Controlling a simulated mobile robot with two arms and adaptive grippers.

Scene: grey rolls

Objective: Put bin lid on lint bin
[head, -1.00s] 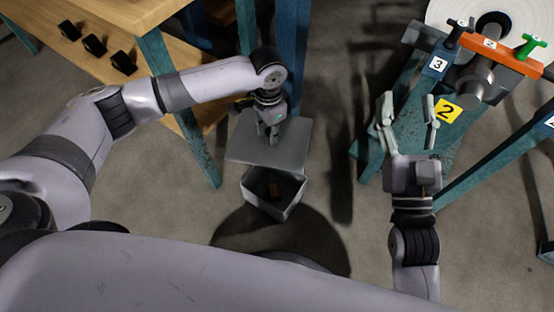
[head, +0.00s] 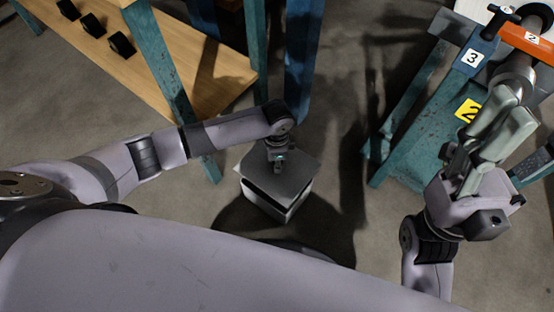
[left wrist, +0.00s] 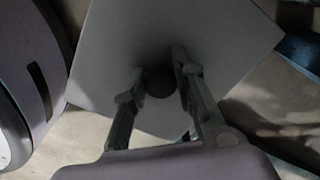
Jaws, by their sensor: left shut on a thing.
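The flat grey bin lid (head: 300,170) is over the lint bin (head: 270,206) in the head view and hides its opening. The lid roughly lines up with the bin; I cannot tell whether it touches the rim. My left gripper (head: 277,170) points down at the middle of the lid. In the left wrist view its fingers (left wrist: 160,80) are on either side of the dark round knob (left wrist: 159,84) on the lid (left wrist: 215,35). My right gripper (head: 518,108) is up at the right, away from the bin. Its fingers overlap from this angle, so their opening is unclear.
A wooden shelf (head: 150,70) with black rolls and teal legs stands at the upper left, close behind the bin. A teal stand (head: 415,130) with number signs and an orange bar is at the right. Grey floor lies between them.

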